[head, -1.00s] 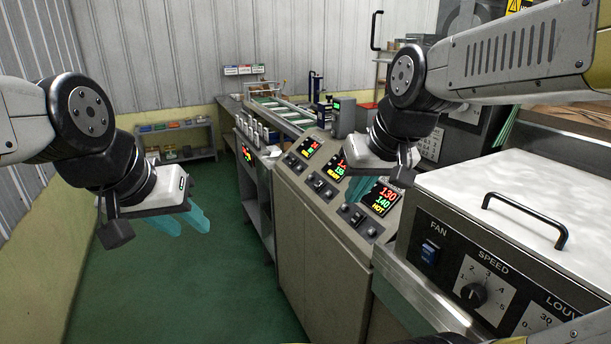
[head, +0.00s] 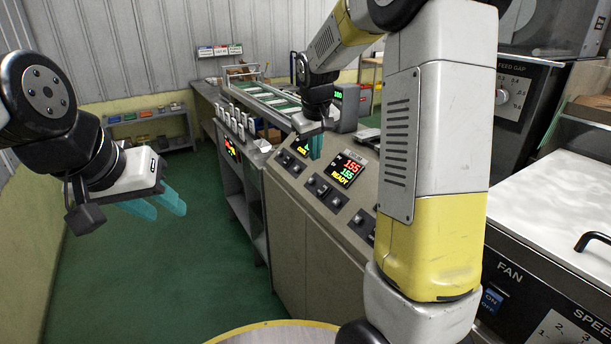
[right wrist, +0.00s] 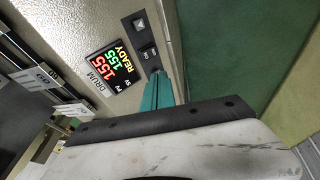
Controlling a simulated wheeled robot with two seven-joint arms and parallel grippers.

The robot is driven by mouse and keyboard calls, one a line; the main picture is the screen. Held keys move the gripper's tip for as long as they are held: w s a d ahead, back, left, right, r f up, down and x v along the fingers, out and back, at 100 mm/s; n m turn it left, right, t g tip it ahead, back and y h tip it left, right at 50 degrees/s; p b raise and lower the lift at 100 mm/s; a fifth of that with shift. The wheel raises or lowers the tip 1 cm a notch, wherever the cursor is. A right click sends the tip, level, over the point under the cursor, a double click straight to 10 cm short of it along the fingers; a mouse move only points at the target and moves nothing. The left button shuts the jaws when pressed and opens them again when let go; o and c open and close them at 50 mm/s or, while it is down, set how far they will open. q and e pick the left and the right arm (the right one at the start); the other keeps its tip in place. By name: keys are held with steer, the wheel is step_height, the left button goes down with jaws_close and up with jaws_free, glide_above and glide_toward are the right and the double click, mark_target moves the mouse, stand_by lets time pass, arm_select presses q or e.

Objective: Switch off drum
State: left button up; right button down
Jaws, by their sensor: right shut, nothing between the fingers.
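The drum display (right wrist: 115,65), labelled DRUM, reads 155, 155 and READY in the right wrist view. A display with that reading shows in the head view (head: 348,170). A black switch plate (right wrist: 140,25) lies beside it in the wrist view, with a rocker (right wrist: 149,52) nearest my fingers. Whether the rocker is pressed cannot be told. My right gripper (head: 316,146) is shut and empty, just above the sloped panel; its teal fingertips (right wrist: 158,76) point close to the rocker. Contact cannot be told. My left gripper (head: 160,207) is open and empty, over the floor.
Another display (head: 302,149) is partly hidden behind my right gripper. A pale-topped machine with a fan switch (head: 492,299) stands at the right. My right arm hides part of the cabinet. A conveyor (head: 270,98) lies beyond. Green floor at the left is clear.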

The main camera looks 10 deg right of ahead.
glide_toward(319, 190)
steer(key=x, duration=0.5)
steer(key=shift+a, duration=0.25)
steer(key=shift+w+d+f, duration=0.15)
steer(key=shift+d+f, duration=0.15)
steer(key=shift+f, duration=0.25)
